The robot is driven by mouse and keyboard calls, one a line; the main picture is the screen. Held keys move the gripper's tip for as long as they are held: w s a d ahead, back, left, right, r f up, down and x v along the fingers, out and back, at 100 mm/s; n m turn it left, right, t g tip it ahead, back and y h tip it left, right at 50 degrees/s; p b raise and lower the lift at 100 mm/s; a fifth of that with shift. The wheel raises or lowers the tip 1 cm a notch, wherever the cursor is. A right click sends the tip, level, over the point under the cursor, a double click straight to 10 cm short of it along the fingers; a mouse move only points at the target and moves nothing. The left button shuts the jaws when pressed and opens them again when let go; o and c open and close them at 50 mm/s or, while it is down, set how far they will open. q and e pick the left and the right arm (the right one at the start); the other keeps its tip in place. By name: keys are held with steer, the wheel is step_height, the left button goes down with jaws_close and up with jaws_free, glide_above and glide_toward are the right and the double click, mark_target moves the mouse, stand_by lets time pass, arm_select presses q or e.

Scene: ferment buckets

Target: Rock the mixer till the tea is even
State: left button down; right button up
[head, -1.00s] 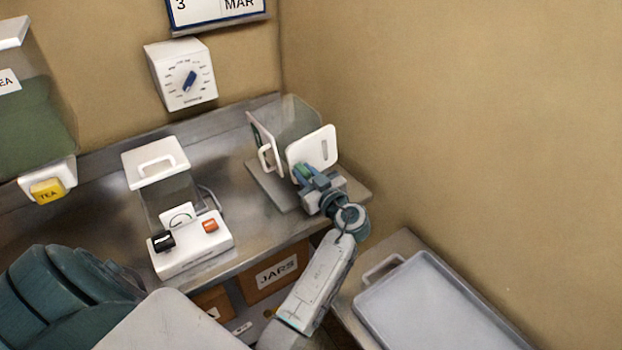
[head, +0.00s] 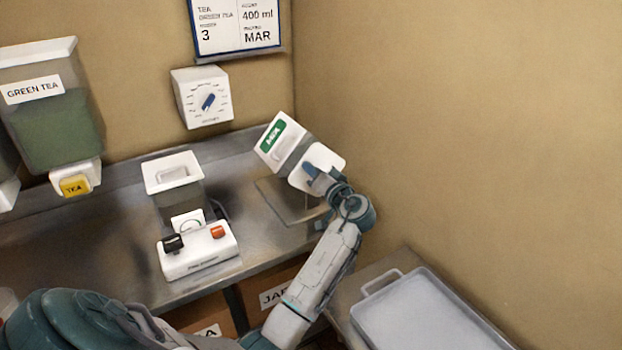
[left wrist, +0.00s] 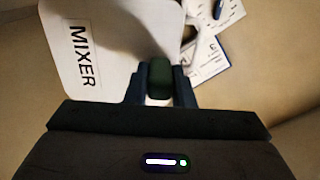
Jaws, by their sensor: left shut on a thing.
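The mixer is a clear-walled box with white end panels. In the head view its right white panel (head: 325,157) and left panel with a green label (head: 273,139) show tilted, above a flat grey plate (head: 284,204) on the counter. My left gripper (head: 314,178) is at the right panel, shut on the mixer's grip. In the left wrist view the panel (left wrist: 88,45) reads "MIXER", and a dark green grip (left wrist: 159,80) sits between the fingertips. The tea inside cannot be made out. My right gripper is not in view.
A green tea dispenser (head: 48,118) and a dial timer (head: 201,97) are on the wall. A grey tray (head: 425,318) lies at lower right. The right wall is close to the arm.

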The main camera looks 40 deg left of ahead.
mark_target(319, 155)
arm_select(q)
steer(key=m, duration=0.1)
steer(key=w+r+m, duration=0.1)
steer(key=shift+d+r+m, duration=0.1)
steer(key=shift+d+m, duration=0.1)
steer(key=shift+m, duration=0.2)
steer(key=shift+w+d+r+m+p, duration=0.1)
steer(key=shift+w+m+p, duration=0.15)
steer(key=shift+m, duration=0.15)
steer(key=shift+w+r+m+p, duration=0.1)
steer(key=shift+m+p, duration=0.15)
steer(key=shift+m, duration=0.15)
steer(key=m, duration=0.1)
steer(key=w+m, duration=0.1)
steer(key=m, duration=0.1)
steer(key=shift+w+d+r+p, duration=0.15)
steer(key=shift+d+r+p, duration=0.1)
steer(key=shift+p, duration=0.15)
steer(key=shift+w+d+m, duration=0.15)
steer(key=shift+w+m, duration=0.2)
steer(key=shift+m, duration=0.55)
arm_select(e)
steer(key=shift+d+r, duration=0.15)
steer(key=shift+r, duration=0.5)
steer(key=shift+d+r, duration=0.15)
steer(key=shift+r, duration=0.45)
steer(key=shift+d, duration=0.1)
